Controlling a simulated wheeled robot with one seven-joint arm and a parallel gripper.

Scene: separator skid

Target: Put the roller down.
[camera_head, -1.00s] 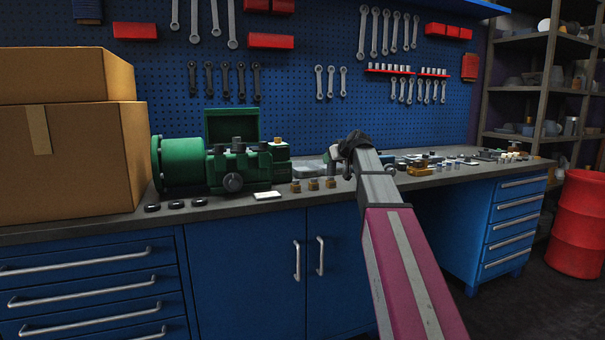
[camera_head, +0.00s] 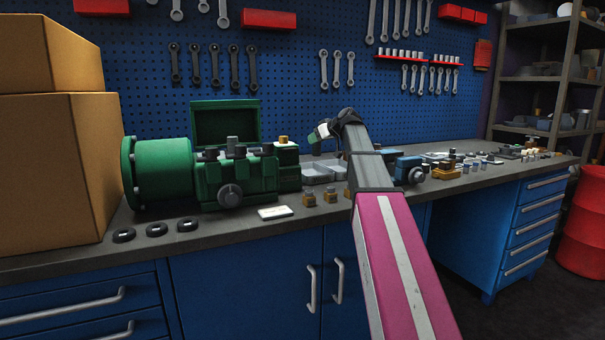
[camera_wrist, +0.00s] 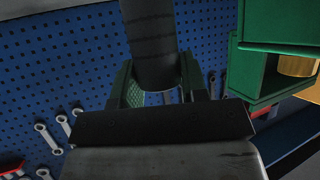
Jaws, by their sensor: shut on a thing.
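The roller (camera_wrist: 150,40) is a dark grey cylinder with faint bands around it, in the upper middle of the wrist view. My gripper (camera_wrist: 156,97) is shut on it, with a green-lined finger on each side. The roller's far end runs out of the top of that view. In the head view my gripper (camera_head: 318,135) is above the back of the workbench (camera_head: 240,236), just right of the green machine. The roller is too small and dark to make out clearly there.
The green machine (camera_head: 165,167) and its open green box (camera_head: 226,122) stand left of my gripper. Grey trays (camera_head: 318,174), brass fittings (camera_head: 309,199) and a blue vise-like thing (camera_head: 408,168) are close by. Black rings (camera_head: 157,229) lie at the front left, beside cardboard boxes (camera_head: 50,170).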

